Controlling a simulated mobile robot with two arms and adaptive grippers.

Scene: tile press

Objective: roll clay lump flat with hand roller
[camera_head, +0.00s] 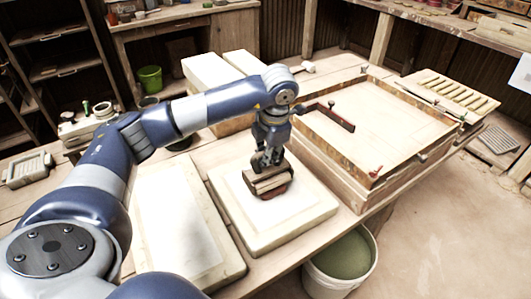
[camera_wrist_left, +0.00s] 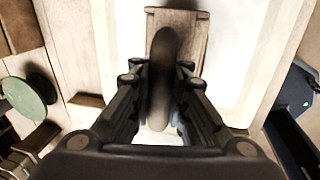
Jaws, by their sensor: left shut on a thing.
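My left gripper (camera_head: 268,162) comes down over the pale plaster slab (camera_head: 240,232) and is shut on the hand roller (camera_head: 268,180). The roller shows as a brown wooden block under the fingers. In the left wrist view, my left gripper (camera_wrist_left: 158,110) has its fingers on either side of the roller's dark rounded handle (camera_wrist_left: 162,60), with the wooden part (camera_wrist_left: 195,22) behind it. A reddish-brown edge, seemingly the clay lump (camera_head: 277,194), shows just under the roller. Most of it is hidden, and I cannot tell how flat it is. My right gripper is in neither view.
Another pale slab (camera_head: 185,235) lies to the left. A wooden framed tray (camera_head: 408,172) with a dark red bar (camera_head: 335,117) at its edge stands to the right. A bucket (camera_head: 340,278) stands below the table's front edge. A green pot (camera_head: 150,78) is at the back.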

